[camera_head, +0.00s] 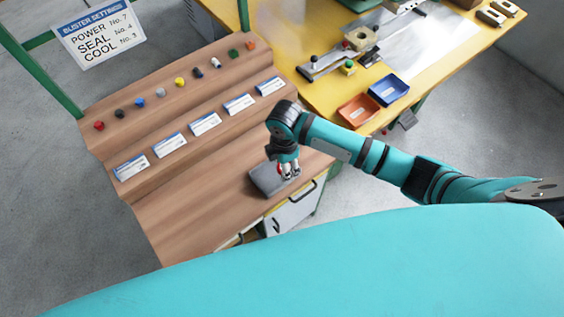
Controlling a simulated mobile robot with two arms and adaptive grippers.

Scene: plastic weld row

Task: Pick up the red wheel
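A small red piece (99,126), which looks like the red wheel, sits at the left end of a row of small coloured pieces on the upper step of the wooden bench. My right gripper (289,170) points down over a grey pad (267,181) near the bench's right edge, far to the right of that red piece. A small patch of red shows at its fingers. I cannot tell whether this is a held thing or part of the gripper, nor whether the fingers are open. My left gripper is not in view.
Several white label cards (205,124) stand along the lower step. The bench's front left surface (190,220) is clear. A yellow table (320,95) at the back right holds an orange tray (359,110), a blue tray (388,90) and a metal fixture. Green posts (45,75) stand at left.

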